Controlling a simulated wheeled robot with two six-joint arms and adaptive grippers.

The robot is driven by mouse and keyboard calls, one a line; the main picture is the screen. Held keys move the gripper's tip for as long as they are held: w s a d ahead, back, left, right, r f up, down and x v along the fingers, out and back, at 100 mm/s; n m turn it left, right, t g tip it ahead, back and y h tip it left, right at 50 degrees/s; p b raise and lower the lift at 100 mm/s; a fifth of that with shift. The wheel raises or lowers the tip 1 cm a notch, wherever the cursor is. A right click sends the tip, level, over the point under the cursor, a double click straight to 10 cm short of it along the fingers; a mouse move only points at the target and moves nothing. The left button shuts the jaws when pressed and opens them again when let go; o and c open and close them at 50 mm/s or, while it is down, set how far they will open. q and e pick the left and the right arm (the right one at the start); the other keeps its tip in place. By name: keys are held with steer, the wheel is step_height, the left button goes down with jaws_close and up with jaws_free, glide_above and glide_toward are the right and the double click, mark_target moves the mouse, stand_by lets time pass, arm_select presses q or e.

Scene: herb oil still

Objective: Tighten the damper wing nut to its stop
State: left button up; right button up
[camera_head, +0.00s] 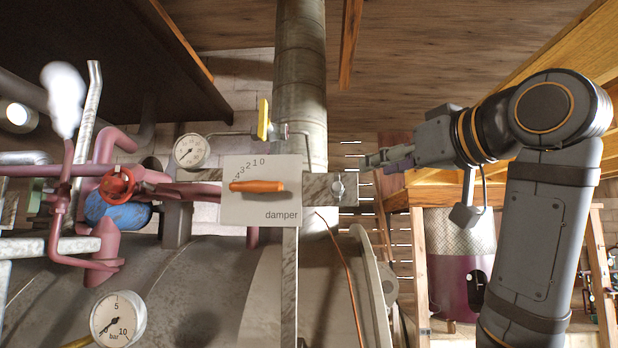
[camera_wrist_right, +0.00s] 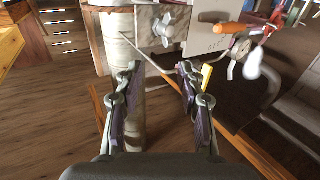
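The damper wing nut (camera_head: 338,188) is a small grey metal nut on a bracket, just right of the white damper plate (camera_head: 285,202). The plate carries an orange handle (camera_head: 257,186), a number scale and the word "damper". In the right wrist view the wing nut (camera_wrist_right: 168,25) shows beyond the fingers, near the top centre, with its wings spread. My right gripper (camera_head: 373,162) is to the right of the nut and a little above it, apart from it. In the right wrist view the right gripper (camera_wrist_right: 160,80) is open, with nothing between its fingers. My left gripper is out of view.
A vertical flue pipe (camera_head: 300,80) stands behind the plate. A yellow-handled valve (camera_head: 264,120) and a gauge (camera_head: 192,151) sit above it. Red pipes with a red handwheel (camera_head: 117,184) crowd the left. A maroon drum (camera_head: 455,275) stands at the right, below my arm.

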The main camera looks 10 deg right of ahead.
mark_target(340, 177)
steer(key=shift+y, duration=0.4)
steer(key=p+x, duration=0.2)
steer(key=x, duration=0.1)
steer(key=p+x, duration=0.1)
steer(key=x, duration=0.1)
steer(key=a+p+x, duration=0.1)
steer(key=p+x, duration=0.1)
steer(key=x, duration=0.1)
steer(key=shift+w+p, duration=0.2)
steer(key=shift+p, duration=0.15)
steer(key=shift+w+a+f, duration=0.1)
steer(key=shift+w+f, duration=0.05)
steer(key=shift+w, duration=0.35)
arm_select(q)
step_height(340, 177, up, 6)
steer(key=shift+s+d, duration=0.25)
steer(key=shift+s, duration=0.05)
arm_select(e)
steer(key=shift+f, duration=0.1)
jaws_close()
